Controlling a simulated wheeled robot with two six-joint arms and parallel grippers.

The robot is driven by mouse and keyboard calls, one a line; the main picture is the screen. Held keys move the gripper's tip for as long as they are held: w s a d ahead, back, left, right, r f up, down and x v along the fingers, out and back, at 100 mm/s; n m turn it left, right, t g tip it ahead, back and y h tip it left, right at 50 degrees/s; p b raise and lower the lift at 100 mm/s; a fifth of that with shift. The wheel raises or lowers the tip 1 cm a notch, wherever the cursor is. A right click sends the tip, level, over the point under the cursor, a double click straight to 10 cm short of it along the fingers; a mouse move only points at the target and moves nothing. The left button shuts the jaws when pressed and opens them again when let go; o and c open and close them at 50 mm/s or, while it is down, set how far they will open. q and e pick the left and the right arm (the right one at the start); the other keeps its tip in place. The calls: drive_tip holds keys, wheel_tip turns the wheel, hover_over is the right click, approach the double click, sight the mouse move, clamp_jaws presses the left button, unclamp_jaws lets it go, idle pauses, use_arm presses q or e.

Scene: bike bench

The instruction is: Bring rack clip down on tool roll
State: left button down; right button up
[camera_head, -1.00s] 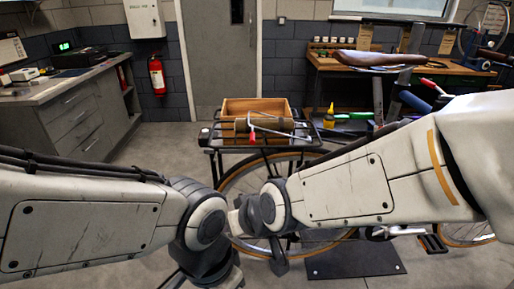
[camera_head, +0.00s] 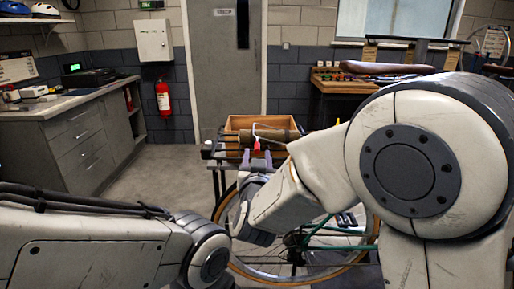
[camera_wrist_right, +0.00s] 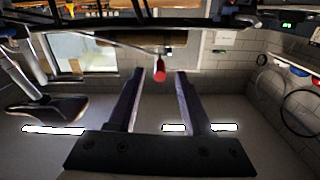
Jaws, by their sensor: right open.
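The rack clip (camera_head: 257,128) is a bent metal wire lever with a red tip, standing over the tool roll on the bike's rear rack. The tool roll (camera_head: 284,135) is a brownish roll lying across the rack, partly behind the clip. My right gripper (camera_head: 257,158) is open just below and around the red tip in the head view. In the right wrist view, the clip's red tip (camera_wrist_right: 160,70) sits between the ends of the two open fingers; contact cannot be told. My left arm is at lower left, its gripper out of view.
A wooden box (camera_head: 240,123) stands at the back of the rack, behind the roll. The bike's rear wheel (camera_head: 232,205) is below. A grey counter (camera_head: 60,120) is at left and a workbench (camera_head: 345,88) at back right. The floor at left is open.

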sight(257, 144)
drive_tip(key=w, duration=0.5)
clamp_jaws()
idle(1.4)
